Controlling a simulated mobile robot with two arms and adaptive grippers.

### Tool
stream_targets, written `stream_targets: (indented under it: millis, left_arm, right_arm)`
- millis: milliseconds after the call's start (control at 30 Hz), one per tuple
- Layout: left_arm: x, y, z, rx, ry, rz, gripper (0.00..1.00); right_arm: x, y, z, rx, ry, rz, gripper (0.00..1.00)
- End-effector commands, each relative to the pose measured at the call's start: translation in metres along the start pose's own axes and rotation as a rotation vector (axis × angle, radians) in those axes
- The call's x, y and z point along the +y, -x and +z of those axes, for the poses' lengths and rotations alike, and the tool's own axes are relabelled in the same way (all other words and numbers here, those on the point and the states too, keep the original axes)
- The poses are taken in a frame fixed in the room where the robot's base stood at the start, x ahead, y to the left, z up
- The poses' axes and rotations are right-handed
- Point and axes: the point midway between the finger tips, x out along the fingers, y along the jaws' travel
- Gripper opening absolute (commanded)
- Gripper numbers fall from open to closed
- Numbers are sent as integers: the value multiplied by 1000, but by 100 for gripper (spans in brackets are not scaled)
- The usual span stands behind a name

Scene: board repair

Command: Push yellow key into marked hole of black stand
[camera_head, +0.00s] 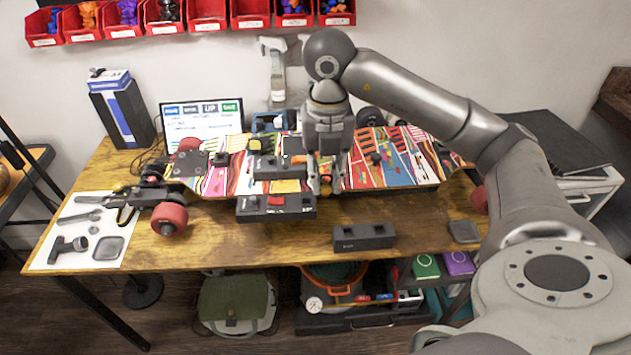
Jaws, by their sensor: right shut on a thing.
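My right gripper (326,184) points down over the middle of the table, at the near edge of the patterned skateboard. It is shut on a small orange-yellow piece (326,179), likely the yellow key, mostly hidden by the fingers. A black stand (250,212) with a red piece on it is just left of the fingertips. Another black stand (271,174) is behind it, by the board. A third black stand (362,241) lies on the table at the near right, apart from the gripper. Which stand has the marked hole is too small to tell. My left gripper is not in view.
The skateboard (213,180) with red wheels (169,218) spans the table. A white tool mat (62,262) is at left. A laptop (203,120), a spray bottle (277,75) and a blue-black box (122,110) stand behind. The table front (220,250) is mostly free.

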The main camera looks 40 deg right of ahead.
Motion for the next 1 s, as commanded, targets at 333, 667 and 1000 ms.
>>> stream_targets:
  millis: [333,667,1000]
  left_arm:
    - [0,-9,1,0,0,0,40]
    - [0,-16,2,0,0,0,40]
    - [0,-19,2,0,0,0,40]
  right_arm:
    - [-24,-1,16,0,-4,-1,0]
    - [-46,-1,30,0,-3,0,0]
    - [-64,0,42,0,-2,1,0]
